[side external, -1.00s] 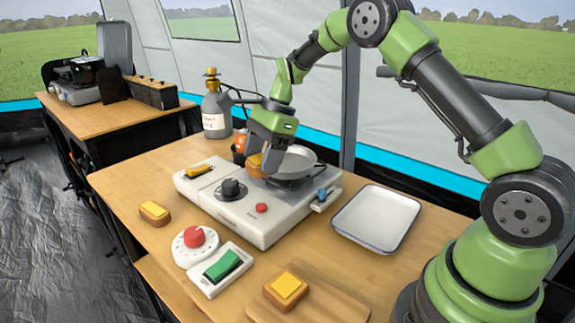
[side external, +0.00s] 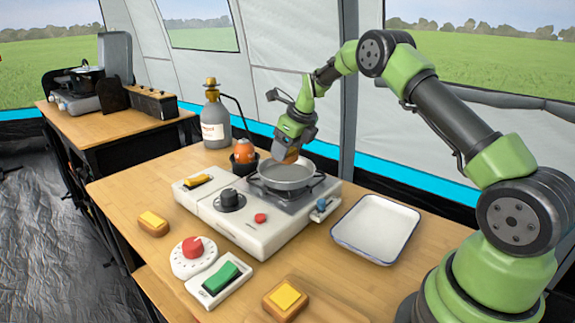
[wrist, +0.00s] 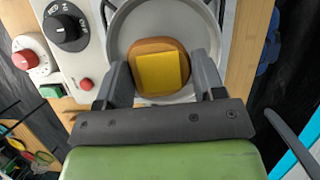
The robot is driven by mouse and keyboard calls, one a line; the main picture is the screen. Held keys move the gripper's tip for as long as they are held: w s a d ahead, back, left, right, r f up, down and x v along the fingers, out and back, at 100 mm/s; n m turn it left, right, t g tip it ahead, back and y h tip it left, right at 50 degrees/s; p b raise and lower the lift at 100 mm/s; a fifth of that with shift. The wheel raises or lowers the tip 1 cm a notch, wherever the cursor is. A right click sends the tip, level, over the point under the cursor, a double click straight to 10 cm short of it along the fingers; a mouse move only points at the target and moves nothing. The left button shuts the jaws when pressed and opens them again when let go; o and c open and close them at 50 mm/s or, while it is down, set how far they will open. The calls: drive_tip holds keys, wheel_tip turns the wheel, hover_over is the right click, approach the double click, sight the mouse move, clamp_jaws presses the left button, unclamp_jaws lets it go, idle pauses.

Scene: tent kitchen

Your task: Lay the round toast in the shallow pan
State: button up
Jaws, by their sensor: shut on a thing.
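The round toast (wrist: 162,74), brown with a yellow square on top, sits between the two fingers of my gripper (side external: 290,153) in the wrist view. In the side view only a bit of the toast (side external: 291,157) shows under the fingers. My gripper is shut on it and holds it over the shallow pan (side external: 284,182). The grey pan sits on the burner of the white stove, and its floor (wrist: 120,38) shows around the toast in the wrist view. Whether the toast touches the pan floor is hard to tell; in the side view it looks raised at the far rim.
The white stove (side external: 257,236) has dark and red knobs. An orange round thing (side external: 244,150) in a dark holder and a gas bottle (side external: 214,122) stand behind it. A white tray (side external: 376,228) lies right. Two other toasts (side external: 153,223) (side external: 285,299) lie on the table.

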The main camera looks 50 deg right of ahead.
sight(288, 175)
drive_tip(key=shift+f, duration=2.2)
drive_tip(key=o, duration=0.9)
drive_tip(key=shift+f, duration=0.1)
